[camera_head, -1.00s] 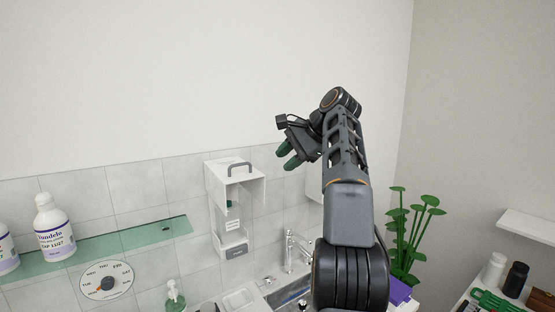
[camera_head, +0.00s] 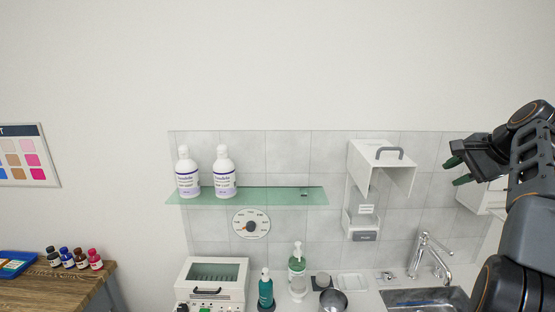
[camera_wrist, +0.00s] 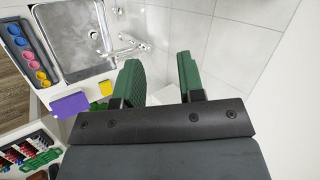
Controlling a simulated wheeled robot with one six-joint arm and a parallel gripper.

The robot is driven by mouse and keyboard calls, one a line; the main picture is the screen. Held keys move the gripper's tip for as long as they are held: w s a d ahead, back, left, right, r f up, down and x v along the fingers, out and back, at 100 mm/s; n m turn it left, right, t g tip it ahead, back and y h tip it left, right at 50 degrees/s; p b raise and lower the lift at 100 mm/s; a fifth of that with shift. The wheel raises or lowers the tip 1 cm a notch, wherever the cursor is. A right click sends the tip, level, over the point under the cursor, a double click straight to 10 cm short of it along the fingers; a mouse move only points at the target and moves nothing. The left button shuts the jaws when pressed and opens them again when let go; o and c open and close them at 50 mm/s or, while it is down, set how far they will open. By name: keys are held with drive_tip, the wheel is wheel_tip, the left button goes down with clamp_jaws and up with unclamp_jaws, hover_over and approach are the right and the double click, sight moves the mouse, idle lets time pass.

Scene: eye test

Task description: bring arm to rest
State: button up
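My gripper (camera_head: 457,171) is at the right of the head view, raised in front of the tiled wall, with its dark green fingers pointing left. In the wrist view, the two green fingers of my gripper (camera_wrist: 160,75) stand well apart with nothing between them. The gripper is open and empty. My arm rises at the right edge of the head view, bent at the top, and is partly cut off by the frame.
A white wall dispenser (camera_head: 361,158) hangs left of my gripper. Below are a sink (camera_head: 440,300) and tap (camera_head: 424,243). A glass shelf (camera_head: 270,196) holds two white bottles. A white-fronted appliance (camera_head: 212,292) stands on the counter. The upper wall is clear.

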drive_tip(key=s+a+f+n+g+h, duration=0.1)
drive_tip(key=s+a+f+n, duration=0.15)
drive_tip(key=a+f, duration=0.35)
drive_tip(key=s+a+f+n+g+h, duration=0.1)
drive_tip(key=a+f+n, duration=0.2)
drive_tip(key=f, duration=0.4)
drive_tip(key=s+a+f+n, duration=0.4)
drive_tip(key=s+a+f, duration=0.2)
drive_tip(key=a, duration=0.3)
drive_tip(key=s+a+f+n+b, duration=0.1)
drive_tip(key=s+a+f+n, duration=0.4)
drive_tip(key=s+a, duration=0.4)
drive_tip(key=shift+s+a+f+g+h, duration=0.2)
drive_tip(key=shift+s+f+g+h, duration=0.15)
drive_tip(key=shift+f, duration=0.35)
